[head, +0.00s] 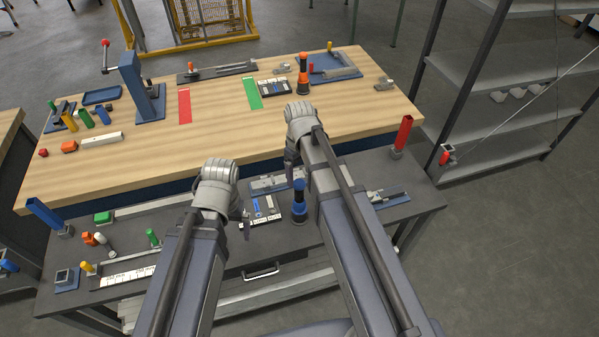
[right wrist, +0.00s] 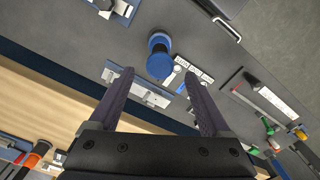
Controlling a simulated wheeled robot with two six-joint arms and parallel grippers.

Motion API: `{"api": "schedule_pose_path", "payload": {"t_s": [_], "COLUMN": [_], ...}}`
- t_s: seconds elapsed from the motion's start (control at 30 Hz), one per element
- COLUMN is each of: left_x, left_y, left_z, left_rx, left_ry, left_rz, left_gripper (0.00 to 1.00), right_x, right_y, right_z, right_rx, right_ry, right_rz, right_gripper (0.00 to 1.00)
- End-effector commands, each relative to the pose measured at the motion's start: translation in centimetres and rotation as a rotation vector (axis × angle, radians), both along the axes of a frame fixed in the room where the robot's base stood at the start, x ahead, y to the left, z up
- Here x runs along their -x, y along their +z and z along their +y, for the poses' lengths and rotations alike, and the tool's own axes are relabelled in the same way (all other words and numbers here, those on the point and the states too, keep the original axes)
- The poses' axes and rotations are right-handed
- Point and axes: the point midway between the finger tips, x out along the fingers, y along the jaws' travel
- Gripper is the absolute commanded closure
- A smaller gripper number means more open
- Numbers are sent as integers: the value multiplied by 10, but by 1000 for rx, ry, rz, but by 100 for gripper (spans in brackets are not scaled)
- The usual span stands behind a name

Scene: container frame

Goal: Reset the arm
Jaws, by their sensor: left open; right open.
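My left gripper (head: 245,222) is over the dark front bench, left of the blue-handled tool, with its jaws pointing down. It looks empty. My right gripper (head: 291,163) is near the front edge of the wooden table, beyond the blue-handled tool. In the right wrist view the right gripper (right wrist: 160,74) has its two dark fingers spread apart with nothing held between them. The blue-handled tool (head: 299,199) stands upright on the dark bench. It also shows in the right wrist view (right wrist: 158,63), just past the fingertips, apart from them as far as I can tell.
The wooden table (head: 215,130) bears a blue press (head: 135,85), a red strip (head: 184,106), a green strip (head: 252,93) and an orange-handled tool (head: 303,75). The dark bench holds a red upright block (head: 403,132) and a green block (head: 103,217). A metal shelf (head: 480,70) stands at right.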

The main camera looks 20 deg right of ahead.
Motion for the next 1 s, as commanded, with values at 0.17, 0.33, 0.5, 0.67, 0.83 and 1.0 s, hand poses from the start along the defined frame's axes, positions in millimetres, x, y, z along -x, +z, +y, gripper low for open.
{"api": "schedule_pose_path", "payload": {"t_s": [0.17, 0.33, 0.5, 0.67, 0.83, 1.0], "left_x": [0, 0, 0, 0, 0, 0], "left_y": [20, 20, 19, 17, 8, -9], "left_z": [0, 0, 0, 0, 0, 0], "left_rx": [0, 0, 0, 0, 0, 0], "left_ry": [0, 0, 0, 0, 0, -1], "left_rz": [1, 1, 1, 1, 1, 0], "left_gripper": [1, 1, 1, 1, 1, 1], "right_x": [0, 0, 0, 0, 0, 0], "right_y": [20, 20, 19, 17, 8, -9], "right_z": [0, 0, 0, 0, 0, 0], "right_rx": [0, 0, 0, 0, 0, 0], "right_ry": [0, 0, 0, 0, 0, 0], "right_rz": [0, 0, 0, 0, 0, 0], "right_gripper": [19, 19, 19, 19, 19, 19]}}
